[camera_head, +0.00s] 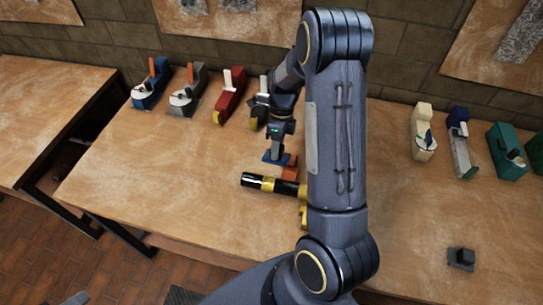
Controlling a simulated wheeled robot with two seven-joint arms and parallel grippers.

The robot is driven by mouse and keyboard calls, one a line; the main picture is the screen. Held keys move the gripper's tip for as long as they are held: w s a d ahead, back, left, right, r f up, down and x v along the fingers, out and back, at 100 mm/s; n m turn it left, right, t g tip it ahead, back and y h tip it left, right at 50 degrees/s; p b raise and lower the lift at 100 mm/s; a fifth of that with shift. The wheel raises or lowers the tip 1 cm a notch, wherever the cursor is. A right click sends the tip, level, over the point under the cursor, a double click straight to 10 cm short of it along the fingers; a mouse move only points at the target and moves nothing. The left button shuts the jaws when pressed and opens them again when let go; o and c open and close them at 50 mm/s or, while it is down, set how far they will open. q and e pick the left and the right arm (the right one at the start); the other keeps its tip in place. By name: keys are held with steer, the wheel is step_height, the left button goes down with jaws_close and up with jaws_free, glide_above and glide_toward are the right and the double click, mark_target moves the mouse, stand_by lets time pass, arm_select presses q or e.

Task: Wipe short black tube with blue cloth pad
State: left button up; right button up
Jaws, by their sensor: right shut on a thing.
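The short black tube (257,181) lies on its side on the wooden table, with a yellow band and yellow parts near its right end. My right arm hides what is beyond that end. The blue cloth pad (270,159) is under my right gripper (279,152), which points down just behind the tube. My right gripper is shut on the pad. The pad looks slightly apart from the tube. An orange-red block (290,172) sits between the pad and my arm, partly hidden. My left gripper is not in view.
Tape dispensers stand along the back: blue (150,86), grey (186,96), red (230,92), cream (423,137), and green (506,154). A small dark object (461,258) lies at front right. The table (150,190) is clear left of the tube.

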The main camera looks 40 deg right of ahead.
mark_target(275, 164)
steer(key=shift+b+x, duration=1.65)
steer(key=shift+x, duration=1.45)
steer(key=shift+b+x, duration=0.6)
steer(key=shift+x, duration=0.4)
steer(key=shift+w+a+r+p, duration=0.15)
steer(key=shift+w+a+p, duration=0.35)
steer(key=shift+w+a, duration=1.4)
steer(key=shift+w, duration=0.25)
steer(key=shift+w+a, duration=0.7)
steer(key=shift+w, duration=0.2)
steer(key=shift+p, duration=0.45)
steer(key=shift+s+d, duration=1.25)
steer(key=shift+s, duration=0.15)
steer(key=shift+s+d, duration=0.65)
steer(key=shift+s, duration=0.2)
steer(key=shift+s+d, duration=0.7)
steer(key=shift+s, duration=0.2)
